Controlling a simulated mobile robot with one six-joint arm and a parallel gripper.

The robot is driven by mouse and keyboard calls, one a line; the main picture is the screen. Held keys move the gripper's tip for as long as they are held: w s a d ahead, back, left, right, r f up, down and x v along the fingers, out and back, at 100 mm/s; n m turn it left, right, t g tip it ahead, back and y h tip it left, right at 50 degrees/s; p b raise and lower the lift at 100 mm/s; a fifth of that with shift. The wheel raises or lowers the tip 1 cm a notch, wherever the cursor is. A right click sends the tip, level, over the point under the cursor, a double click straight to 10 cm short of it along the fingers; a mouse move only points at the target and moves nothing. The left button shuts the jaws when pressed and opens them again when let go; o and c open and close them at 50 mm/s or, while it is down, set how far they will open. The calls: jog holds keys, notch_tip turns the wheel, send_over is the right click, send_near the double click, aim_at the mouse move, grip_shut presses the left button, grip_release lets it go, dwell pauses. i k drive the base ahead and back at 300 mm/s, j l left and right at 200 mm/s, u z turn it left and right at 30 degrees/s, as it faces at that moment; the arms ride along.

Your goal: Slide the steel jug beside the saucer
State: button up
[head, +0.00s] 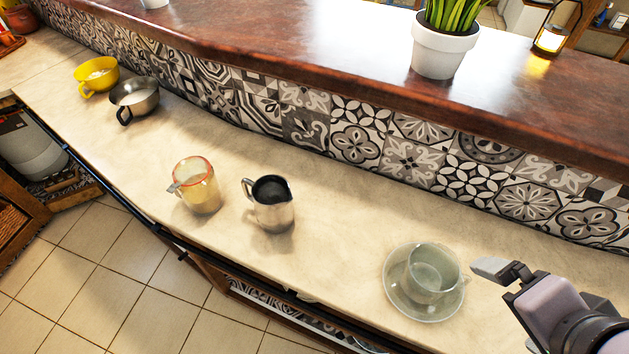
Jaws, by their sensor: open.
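The steel jug (272,212) stands upright near the middle of the pale counter, with its handle to the left and its spout to the right. The grey-green saucer (402,303) lies to its right on the counter, with a clear gap of bare counter between them. A glass cup (430,272) sits on the saucer. My gripper (503,270) is at the lower right, just right of the cup and saucer and well away from the jug. It is open, with nothing seen between its fingers.
A steel cup (137,99) and a yellow cup (96,76) are farther left. A tiled wall (355,133) bounds the counter's back; its front edge drops to the floor.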

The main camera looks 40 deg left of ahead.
aim_at(271, 195)
jog(key=u, duration=2)
